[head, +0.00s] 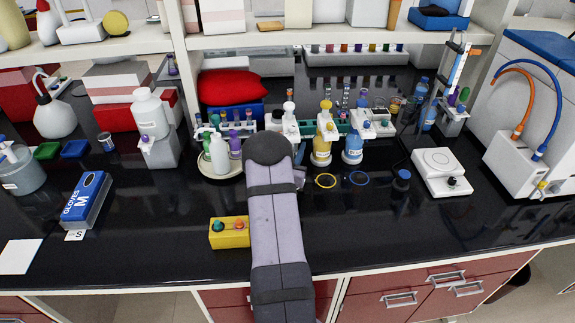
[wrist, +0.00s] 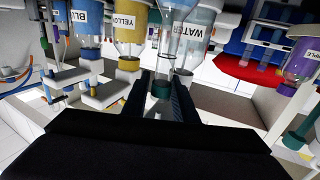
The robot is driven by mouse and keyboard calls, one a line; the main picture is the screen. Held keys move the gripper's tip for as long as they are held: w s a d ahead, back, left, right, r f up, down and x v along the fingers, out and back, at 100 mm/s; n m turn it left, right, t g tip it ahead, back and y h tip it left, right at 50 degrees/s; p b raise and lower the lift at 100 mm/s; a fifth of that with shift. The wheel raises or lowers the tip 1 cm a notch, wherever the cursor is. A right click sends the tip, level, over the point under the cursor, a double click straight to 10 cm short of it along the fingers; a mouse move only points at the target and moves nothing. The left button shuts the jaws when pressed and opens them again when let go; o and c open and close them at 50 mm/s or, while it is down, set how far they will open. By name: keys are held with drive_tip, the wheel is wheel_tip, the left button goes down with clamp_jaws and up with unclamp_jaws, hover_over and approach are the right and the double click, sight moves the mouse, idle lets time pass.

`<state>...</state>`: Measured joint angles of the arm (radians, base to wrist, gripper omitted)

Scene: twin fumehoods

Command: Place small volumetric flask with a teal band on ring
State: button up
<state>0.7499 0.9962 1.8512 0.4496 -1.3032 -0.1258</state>
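In the wrist view, the dark fingers of my gripper (wrist: 161,100) stand on either side of a small clear glass piece with a teal band (wrist: 162,88). It looks like the small volumetric flask. The gap to each finger is too small to tell whether they grip it. I see no teal ring clearly.
Bottles labelled yellow (wrist: 129,45) and blue (wrist: 85,35) stand close by in the wrist view. A white balance-like device (head: 440,172) is at right. A yellow button box (head: 229,232) lies left of my arm. The front right bench is clear.

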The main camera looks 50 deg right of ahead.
drive_tip(key=b+v, duration=0.3)
drive_tip(key=v, duration=0.8)
drive_tip(key=w+a+n+t+y+p, duration=0.2)
drive_tip(key=w+a+n+y+p, duration=0.2)
drive_tip(key=w+a+y, duration=0.7)
drive_tip(key=s+a+r+n+y+p, duration=0.1)
drive_tip(key=s+a+n+y+p, duration=0.15)
drive_tip(key=a, duration=1.15)
drive_tip(key=s+a+r+n+g+y+p, duration=0.2)
drive_tip(key=s+a+r+n+g+p, duration=0.15)
drive_tip(key=s+a, duration=0.5)
drive_tip(key=s+a+r+n+g+y+p, duration=0.15)
drive_tip(key=s+a+r+n+g, duration=0.3)
drive_tip(key=s, duration=0.75)
wheel_tip(320, 180, down, 15)
drive_tip(key=a+b, duration=0.1)
drive_tip(key=b, duration=1.2)
drive_tip(key=shift+a+m+g, duration=0.3)
drive_tip(key=shift+m+g, duration=0.1)
drive_tip(key=shift+m, duration=0.05)
drive_tip(key=shift+w+f, duration=0.1)
